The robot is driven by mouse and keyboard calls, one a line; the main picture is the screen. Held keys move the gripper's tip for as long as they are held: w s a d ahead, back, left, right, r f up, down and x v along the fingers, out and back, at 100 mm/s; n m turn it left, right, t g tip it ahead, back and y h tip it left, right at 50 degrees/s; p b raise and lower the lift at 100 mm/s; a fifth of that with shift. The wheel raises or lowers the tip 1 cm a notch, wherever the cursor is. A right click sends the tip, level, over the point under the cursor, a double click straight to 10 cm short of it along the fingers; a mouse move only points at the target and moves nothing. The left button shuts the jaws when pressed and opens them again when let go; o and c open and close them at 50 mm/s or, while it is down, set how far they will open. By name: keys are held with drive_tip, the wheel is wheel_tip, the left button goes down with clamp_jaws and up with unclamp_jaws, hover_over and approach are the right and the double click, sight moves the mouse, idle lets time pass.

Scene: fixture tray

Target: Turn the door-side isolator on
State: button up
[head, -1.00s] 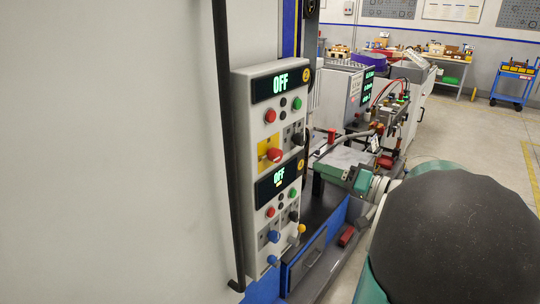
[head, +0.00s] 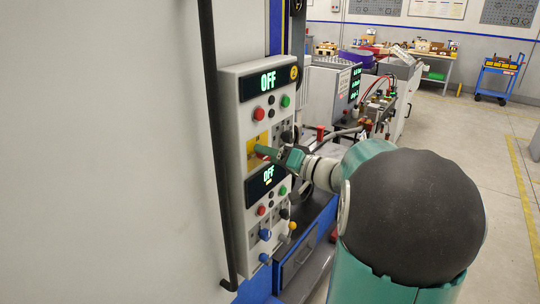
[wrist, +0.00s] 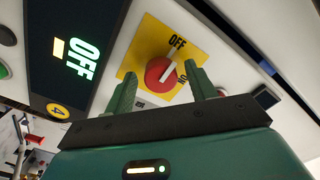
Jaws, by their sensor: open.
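The red rotary isolator knob (wrist: 160,71) sits on a yellow plate (wrist: 143,33) marked OFF and ON in the wrist view. Its white mark points up-right, roughly toward OFF. My gripper (wrist: 161,86) is open, with one finger on each side of the knob's near part; I cannot tell whether they touch it. In the head view my gripper (head: 259,151) is at the yellow plate (head: 252,161) on the control panel (head: 229,108) and mostly hides the knob. The lower display (head: 266,181) reads OFF; it also shows in the wrist view (wrist: 75,50).
An upper display (head: 268,81) also reads OFF. Red and green buttons and a black knob (head: 287,137) are close by. Blue knobs (head: 265,234) are lower down. A black door handle (head: 216,150) runs upright left of the panel. Open floor lies to the right.

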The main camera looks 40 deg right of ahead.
drive_tip(key=c, duration=1)
drive_tip(key=shift+m, duration=0.4)
drive_tip(key=m, duration=1.7)
drive_tip(key=shift+a+t, duration=0.1)
drive_tip(key=shift+t, duration=0.2)
drive_tip(key=shift+m, duration=0.4)
